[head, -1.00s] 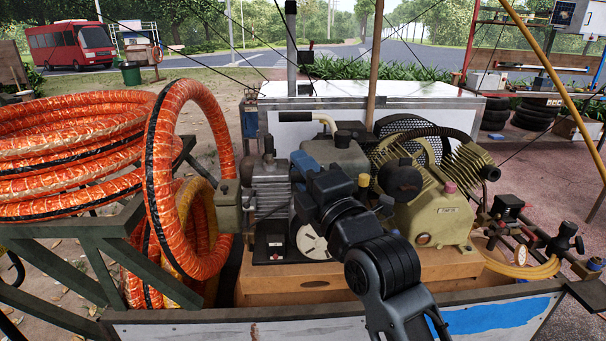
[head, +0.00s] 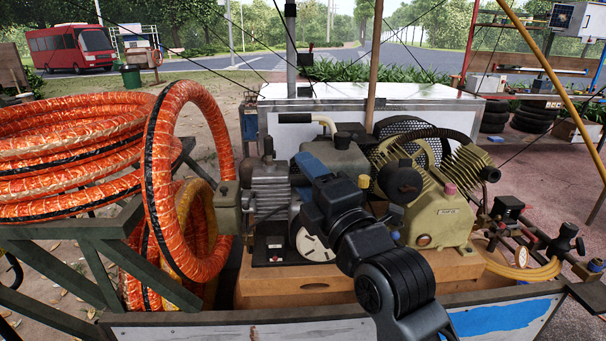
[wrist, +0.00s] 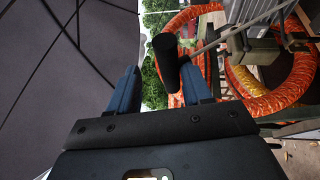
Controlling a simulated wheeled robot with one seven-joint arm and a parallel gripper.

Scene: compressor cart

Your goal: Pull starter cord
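The engine of the compressor unit sits on the cart, with a slotted white disc (head: 316,246) low on its front. A black grip (head: 295,118) on a bent cream bar stands out above it. My gripper (head: 307,166) is in front of the engine, its blue fingers partly hidden behind my wrist. In the wrist view the two blue fingers (wrist: 160,88) are spread apart. A black rounded grip (wrist: 165,60) shows in the gap, closer to the right finger; I cannot tell whether it touches.
Coiled orange hoses (head: 75,150) and an upright orange loop stand at left. The ribbed tan compressor (head: 440,215) is right of my arm. A wooden base (head: 290,285) carries the machine. A white box (head: 400,115) stands behind. Thin poles and lines cross above.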

